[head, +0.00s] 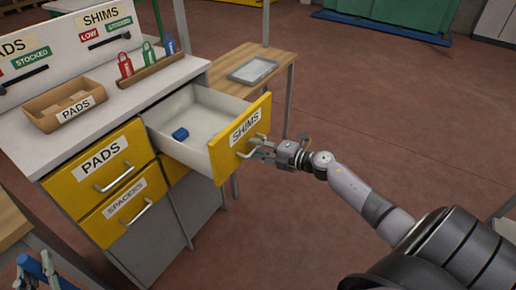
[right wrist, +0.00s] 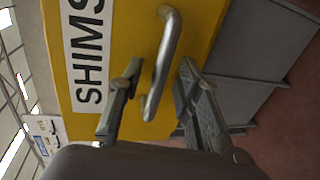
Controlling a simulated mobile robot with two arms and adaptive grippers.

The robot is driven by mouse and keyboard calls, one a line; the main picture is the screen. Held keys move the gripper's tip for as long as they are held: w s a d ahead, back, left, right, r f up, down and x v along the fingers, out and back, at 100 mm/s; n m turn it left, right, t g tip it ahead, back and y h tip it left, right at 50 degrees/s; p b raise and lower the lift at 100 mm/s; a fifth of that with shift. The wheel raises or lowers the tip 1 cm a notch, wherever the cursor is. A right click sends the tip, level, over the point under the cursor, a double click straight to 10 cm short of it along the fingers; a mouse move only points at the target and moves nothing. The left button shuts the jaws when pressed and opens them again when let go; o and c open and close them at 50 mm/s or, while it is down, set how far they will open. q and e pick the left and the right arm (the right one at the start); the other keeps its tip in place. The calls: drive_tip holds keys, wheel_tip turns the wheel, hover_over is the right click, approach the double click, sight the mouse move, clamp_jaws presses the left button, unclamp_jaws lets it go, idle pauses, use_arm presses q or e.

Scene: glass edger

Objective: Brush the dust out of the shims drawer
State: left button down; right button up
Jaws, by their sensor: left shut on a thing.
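The yellow-fronted shims drawer (head: 222,152) is pulled out of the cabinet. A small blue block (head: 180,133) lies on its pale floor; I cannot make out dust at this size. My right gripper (head: 262,149) is at the drawer's front. In the right wrist view its open fingers (right wrist: 160,80) stand on either side of the metal handle (right wrist: 165,60), with gaps visible. My left gripper (head: 38,272) is at the bottom left corner, partly cut off, shut on a blue thing (head: 32,266) that I cannot identify clearly.
The pads drawer (head: 85,178) and spacers drawer (head: 105,222) are shut. On the cabinet top are a pads bin (head: 45,119) and a rack (head: 150,72) with red, green and blue tags. A grey tray (head: 253,70) lies on a wooden table behind. Open floor lies right.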

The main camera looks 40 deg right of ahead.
drive_tip(key=shift+s, duration=0.1)
drive_tip(key=v, duration=1.2)
idle(0.4)
